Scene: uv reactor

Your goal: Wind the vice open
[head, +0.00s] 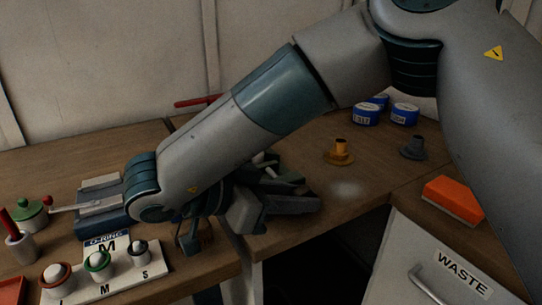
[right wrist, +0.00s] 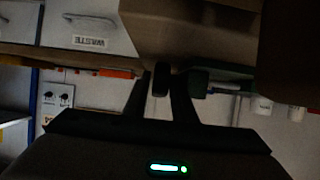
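A blue vice-like block with grey jaws (head: 100,204) stands on the left bench in the head view. A thin bar runs left from it to a small red knob (head: 47,200). My right gripper (head: 290,194) is well to the right of the block, low by the bench's front edge, with its fingers pointing right. In the right wrist view its two fingers (right wrist: 160,88) stand apart. A dark rounded thing shows between or beyond them; I cannot tell whether they touch it. My right forearm hides part of the bench behind it. My left gripper is not in view.
A board with white-topped posts (head: 105,272) stands at the front left, near a green pot (head: 31,214). Blue tins (head: 366,114), a brass piece (head: 339,152), a grey piece (head: 413,148) and an orange block (head: 453,199) are right. A WASTE drawer (head: 440,260) is below.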

